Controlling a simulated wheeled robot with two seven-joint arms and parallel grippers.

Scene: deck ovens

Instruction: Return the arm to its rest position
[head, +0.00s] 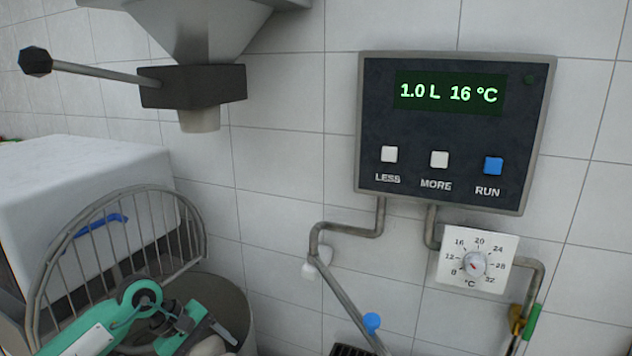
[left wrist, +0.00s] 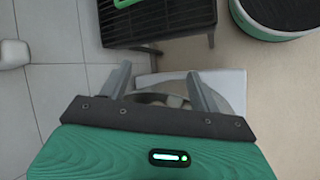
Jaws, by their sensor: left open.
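My left arm, teal and grey, comes in at the lower left of the head view, in front of a wire guard and a round bowl. Its gripper end (head: 212,332) is low in that view, and the finger detail is hard to make out there. In the left wrist view my left gripper (left wrist: 162,85) shows two grey fingers spread apart with nothing held between them. Beyond the fingers lie a pale panel and the floor. My right gripper is not in view.
A wire guard (head: 113,240) and mixer bowl (head: 235,300) stand close to my left arm. A control panel (head: 450,130) reading 1.0 L 16 °C, a dial (head: 475,263) and pipes are on the tiled wall. A hopper with a lever (head: 105,73) hangs upper left.

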